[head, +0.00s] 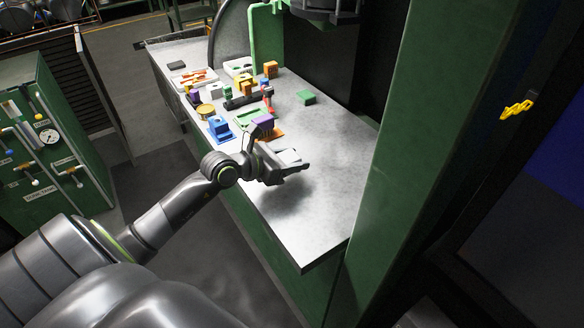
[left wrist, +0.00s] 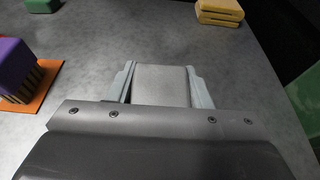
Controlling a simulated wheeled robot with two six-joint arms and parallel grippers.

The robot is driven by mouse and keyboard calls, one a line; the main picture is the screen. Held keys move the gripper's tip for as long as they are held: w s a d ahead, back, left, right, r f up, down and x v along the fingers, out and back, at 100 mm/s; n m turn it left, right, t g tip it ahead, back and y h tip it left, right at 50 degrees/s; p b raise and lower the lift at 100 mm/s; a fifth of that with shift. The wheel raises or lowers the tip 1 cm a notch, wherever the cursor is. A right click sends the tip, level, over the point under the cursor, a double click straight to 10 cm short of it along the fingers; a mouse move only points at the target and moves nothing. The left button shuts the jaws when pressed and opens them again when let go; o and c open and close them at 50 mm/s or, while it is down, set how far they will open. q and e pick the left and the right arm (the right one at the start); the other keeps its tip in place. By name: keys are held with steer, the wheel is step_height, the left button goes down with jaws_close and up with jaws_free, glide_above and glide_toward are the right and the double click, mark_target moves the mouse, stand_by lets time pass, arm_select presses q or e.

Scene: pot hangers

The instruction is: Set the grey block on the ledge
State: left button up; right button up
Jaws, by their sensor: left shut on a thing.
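My left gripper (head: 292,168) is over the near half of the grey table top. In the left wrist view its two fingers (left wrist: 162,88) are shut on a grey block (left wrist: 162,84), one finger on each side. In the head view the block (head: 289,156) shows only partly, behind the gripper. A shadow lies on the table below the gripper; I cannot tell exactly how high the block is. I cannot tell which surface is the ledge; the grey table top (head: 310,220) is the bare surface under the gripper. My right gripper does not show.
A purple block (left wrist: 14,62) on an orange plate (left wrist: 38,88) stands left of the gripper. A green block (head: 306,97) and a yellow block (left wrist: 219,12) lie farther off. Several coloured parts crowd the table's far half. A green post (head: 425,130) rises at right. The near table end is clear.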

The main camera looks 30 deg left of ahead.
mark_target(292, 177)
arm_select(q)
steer(key=shift+f+b, duration=0.3)
steer(key=shift+f, duration=1.45)
steer(key=o, duration=0.8)
steer(key=shift+f, duration=0.2)
steer(key=o, duration=0.4)
steer(key=shift+r, duration=0.25)
steer(key=p+v, duration=0.1)
steer(key=v, duration=1.1)
steer(key=shift+p, duration=0.4)
